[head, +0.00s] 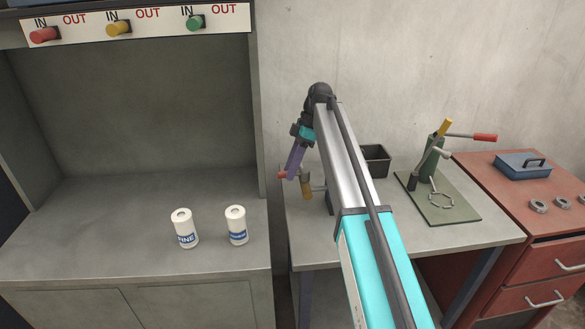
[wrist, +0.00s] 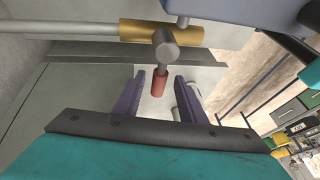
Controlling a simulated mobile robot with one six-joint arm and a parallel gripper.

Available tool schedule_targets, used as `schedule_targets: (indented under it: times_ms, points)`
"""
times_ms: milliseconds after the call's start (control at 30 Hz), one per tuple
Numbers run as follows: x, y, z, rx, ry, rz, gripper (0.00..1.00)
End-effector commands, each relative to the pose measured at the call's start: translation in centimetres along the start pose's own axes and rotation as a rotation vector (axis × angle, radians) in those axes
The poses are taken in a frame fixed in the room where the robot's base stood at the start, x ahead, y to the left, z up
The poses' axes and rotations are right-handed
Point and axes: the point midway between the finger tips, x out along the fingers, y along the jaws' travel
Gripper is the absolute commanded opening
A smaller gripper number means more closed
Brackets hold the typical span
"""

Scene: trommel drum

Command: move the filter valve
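The filter valve is a brass-coloured body (wrist: 150,31) with a grey stem and a red handle (wrist: 157,83). In the head view, the brass body (head: 307,188) and red handle end (head: 282,174) show near the left edge of the grey table, partly behind my arm. My gripper (head: 293,170) has purple fingers pointing down at the valve. In the wrist view, my gripper (wrist: 160,88) is open. The red handle appears between the two fingers, with a gap on each side. I cannot tell its exact depth relative to the fingertips.
Two white canisters (head: 184,228) (head: 236,225) stand on the cabinet counter at left. A black bin (head: 376,160) and a green lever press (head: 432,158) are on the table. A red drawer cabinet (head: 540,238) stands at right. A grey pipe (wrist: 65,25) runs into the valve.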

Motion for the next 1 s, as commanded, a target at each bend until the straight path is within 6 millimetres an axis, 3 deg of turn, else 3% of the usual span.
schedule_targets:
  times_ms: [267, 600, 1000]
  points:
    - [-1.2, 0.2, 0.0, 0.000, 0.001, 0.003, 0.37]
    - [-6.2, 0.1, -0.2, 0.000, 0.001, 0.001, 0.37]
    - [-8.8, 0.0, -0.2, 0.000, 0.000, 0.000, 0.37]
